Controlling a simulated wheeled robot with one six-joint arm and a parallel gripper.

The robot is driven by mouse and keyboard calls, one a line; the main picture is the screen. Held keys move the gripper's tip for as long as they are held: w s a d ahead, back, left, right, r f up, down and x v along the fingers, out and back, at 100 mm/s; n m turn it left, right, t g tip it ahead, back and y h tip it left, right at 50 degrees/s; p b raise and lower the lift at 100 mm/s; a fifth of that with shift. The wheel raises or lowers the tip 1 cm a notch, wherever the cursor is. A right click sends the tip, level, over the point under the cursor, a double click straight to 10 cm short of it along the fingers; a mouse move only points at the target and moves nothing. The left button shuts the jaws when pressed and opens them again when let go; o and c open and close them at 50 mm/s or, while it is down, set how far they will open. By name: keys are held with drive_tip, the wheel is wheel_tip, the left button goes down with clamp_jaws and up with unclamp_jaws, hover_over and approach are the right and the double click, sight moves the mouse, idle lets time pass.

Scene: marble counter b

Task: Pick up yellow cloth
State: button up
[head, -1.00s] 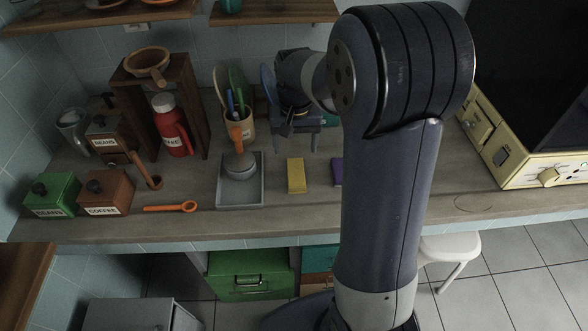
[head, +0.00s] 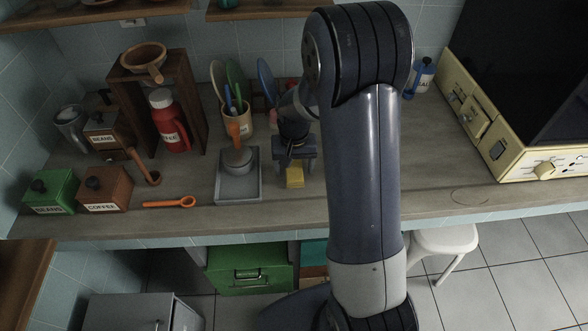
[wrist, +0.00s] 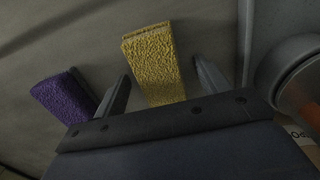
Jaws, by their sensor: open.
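The yellow cloth (head: 294,178) is a small folded block on the counter, to the right of a grey tray. In the head view my gripper (head: 294,164) is over it and hides its far part. In the wrist view the yellow cloth (wrist: 152,62) shows between the two open fingers of my gripper (wrist: 160,85), with a gap to each finger. I cannot tell how far the fingertips are above the counter. The gripper is open and holds nothing.
A purple cloth (wrist: 64,97) lies left of the fingers in the wrist view. The grey tray (head: 224,196) stands close beside the gripper. A utensil cup (head: 240,124) is behind the tray. An orange spoon (head: 170,203) lies farther left.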

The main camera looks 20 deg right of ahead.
sight(294, 167)
drive_tip(key=c, duration=1.1)
drive_tip(key=shift+o, duration=0.2)
drive_tip(key=shift+r, duration=0.1)
wheel_tip(294, 167, up, 10)
drive_tip(key=o, duration=0.4)
drive_tip(key=c, duration=0.3)
